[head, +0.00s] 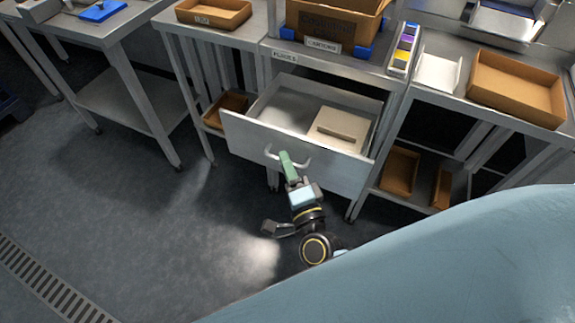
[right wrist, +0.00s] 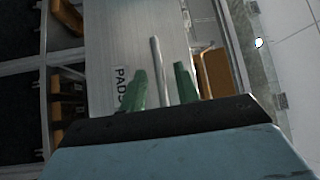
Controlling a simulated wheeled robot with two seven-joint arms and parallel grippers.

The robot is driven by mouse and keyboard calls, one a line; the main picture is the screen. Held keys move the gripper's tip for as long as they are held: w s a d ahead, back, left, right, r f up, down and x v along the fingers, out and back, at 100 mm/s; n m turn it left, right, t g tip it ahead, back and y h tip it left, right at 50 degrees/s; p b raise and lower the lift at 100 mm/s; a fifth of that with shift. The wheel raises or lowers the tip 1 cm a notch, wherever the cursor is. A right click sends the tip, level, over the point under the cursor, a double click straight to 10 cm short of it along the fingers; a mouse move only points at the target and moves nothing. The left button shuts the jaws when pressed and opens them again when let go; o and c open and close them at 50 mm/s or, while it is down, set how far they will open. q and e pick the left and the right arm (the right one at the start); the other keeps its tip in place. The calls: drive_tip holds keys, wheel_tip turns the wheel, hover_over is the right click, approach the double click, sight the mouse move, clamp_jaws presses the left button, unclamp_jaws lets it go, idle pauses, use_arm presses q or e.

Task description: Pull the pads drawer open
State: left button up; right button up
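The pads drawer (head: 300,150) stands pulled well out from under the middle bench in the head view. A pale box-shaped thing (head: 340,128) lies in its right part. The drawer front, with a PADS label (right wrist: 120,87), fills the middle of the right wrist view. Its bar handle (head: 272,153) also shows in the right wrist view (right wrist: 155,55). My right gripper (head: 287,160) is at the handle. Its green fingers (right wrist: 160,88) are apart, one on each side of the bar, with gaps visible. My left gripper is not in view.
A cardboard box labelled CARTONS (head: 345,18) stands on the bench above the drawer. Brown trays (head: 515,88) sit on the benches and lower shelves at both sides. Bench legs flank the drawer. The floor (head: 150,240) at front left is clear, with a drain grate (head: 45,285).

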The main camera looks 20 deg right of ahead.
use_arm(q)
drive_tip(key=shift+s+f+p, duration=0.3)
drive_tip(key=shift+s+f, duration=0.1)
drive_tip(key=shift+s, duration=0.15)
use_arm(e)
drive_tip(key=s+a+f, duration=0.1)
drive_tip(key=s, duration=1.2)
drive_tip(key=shift+f, duration=0.4)
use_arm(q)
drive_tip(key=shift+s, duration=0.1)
use_arm(e)
drive_tip(key=shift+s, duration=0.1)
